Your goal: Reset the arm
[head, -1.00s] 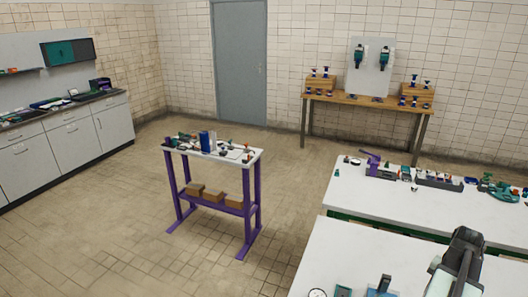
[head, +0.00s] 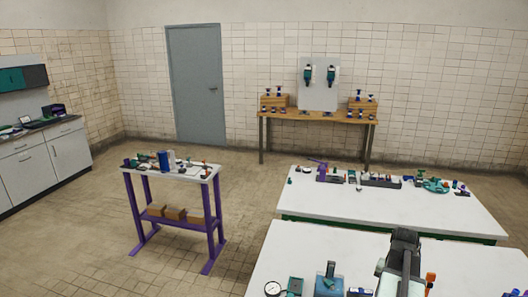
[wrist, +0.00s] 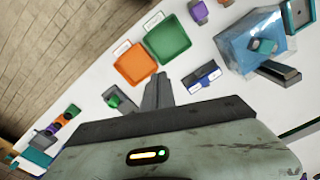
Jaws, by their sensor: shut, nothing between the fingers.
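My gripper (wrist: 157,92) shows in the wrist view with its two grey fingers together and nothing between them. It hangs over a white tabletop, beside an orange tray (wrist: 134,64) and a green tray (wrist: 167,38). A blue-and-white part (wrist: 203,75) lies just right of the fingers. In the head view my arm stands over the near white table at the lower right; the fingertips cannot be made out there.
In the wrist view a blue block-like fixture (wrist: 245,42) stands to the right.

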